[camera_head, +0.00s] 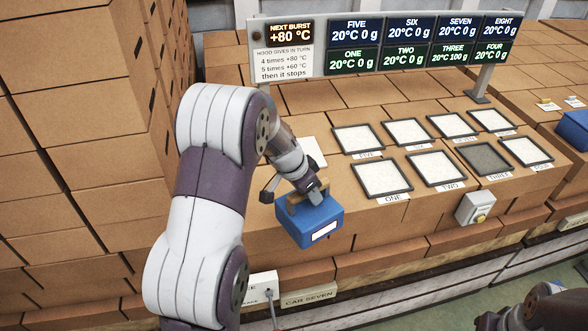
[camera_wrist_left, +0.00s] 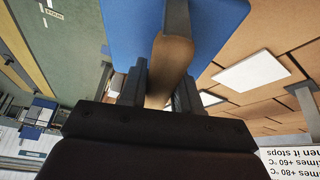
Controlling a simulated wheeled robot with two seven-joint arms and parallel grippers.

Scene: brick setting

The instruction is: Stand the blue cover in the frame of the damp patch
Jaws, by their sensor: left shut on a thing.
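The blue cover (camera_head: 308,226) is a box with a white label on its front and a brown handle on top. My left gripper (camera_head: 304,196) is shut on that handle and holds the cover at the front left of the brick bench. The left wrist view shows the brown handle (camera_wrist_left: 172,62) between the fingers, with the blue cover (camera_wrist_left: 122,28) beyond. I cannot tell whether the cover's underside touches anything. The patch in frame THREE (camera_head: 484,158) is dark grey; the other patches are white. The sign reads 100 g for THREE.
The white patches, such as ONE (camera_head: 381,177) and TWO (camera_head: 436,167), lie in dark frames. A sign board (camera_head: 390,45) stands behind them. A grey box with a yellow button (camera_head: 475,208) is at the front. Another blue object (camera_head: 574,130) is at right. Brick stacks rise at left.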

